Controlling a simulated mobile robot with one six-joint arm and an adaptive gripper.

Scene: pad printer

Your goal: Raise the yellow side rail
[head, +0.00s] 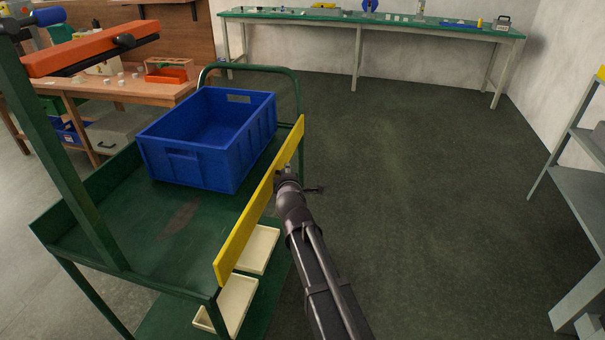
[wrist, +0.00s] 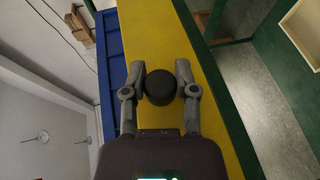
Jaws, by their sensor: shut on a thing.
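The yellow side rail (head: 242,235) is a long flat board along the right edge of the green cart (head: 165,225). It stands on edge, its broad face turned outward. In the wrist view the rail (wrist: 147,25) runs up through the middle. A round black knob (wrist: 160,88) sits on its face, between the two fingers. My gripper (wrist: 162,80) is shut on this knob. In the head view my gripper (head: 284,174) meets the rail's outer side past its middle, toward the far end. The knob is hidden there.
A blue crate (head: 185,170) stands on the cart's top close to the rail. Cream trays (head: 262,248) lie on the lower shelf. A wooden bench (head: 150,92) is at left, a green table (head: 400,22) at the back, grey shelving (head: 575,178) at right. Floor right of the cart is clear.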

